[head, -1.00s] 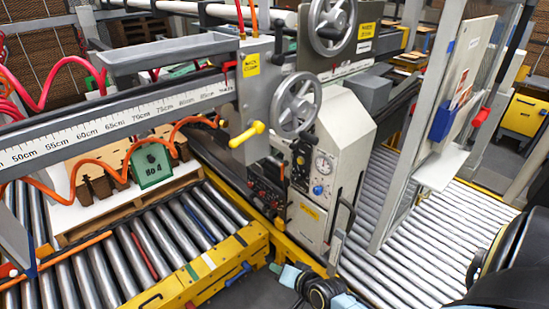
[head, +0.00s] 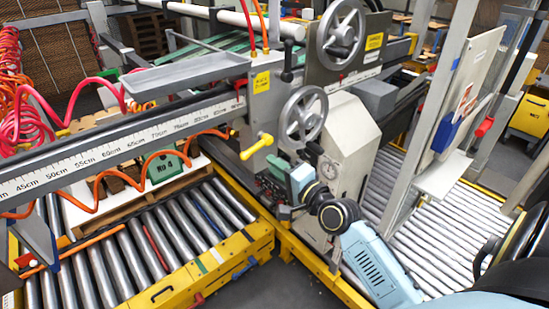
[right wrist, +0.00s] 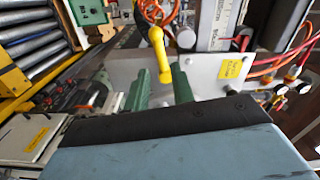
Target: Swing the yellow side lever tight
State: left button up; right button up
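The yellow side lever (head: 257,147) sticks out from the grey carriage plate on the measuring beam and slants down to the left, ending in a round knob. My right gripper (head: 279,172) is just right of and below the lever, in front of the machine. In the right wrist view the gripper's two green fingers (right wrist: 160,80) are apart. The yellow lever (right wrist: 158,50) shows between and beyond their tips, with its lower end in the gap. I cannot tell whether they touch. My left gripper is not in view.
A handwheel (head: 303,114) sits close above my right gripper. The grey machine housing (head: 350,140) stands behind it. The roller conveyor (head: 130,255) with a pallet lies to the left. Orange and red hoses hang along the scale beam (head: 120,145).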

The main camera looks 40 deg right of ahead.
jog(key=shift+w, duration=4.15)
jog(key=d+f+n+b, duration=0.4)
jog(key=d+n+b, duration=0.15)
jog(key=n, duration=1.15)
jog(key=s+p, duration=0.5)
jog(key=s, duration=0.3)
jog(key=shift+s, duration=0.35)
jog(key=shift+f, duration=0.15)
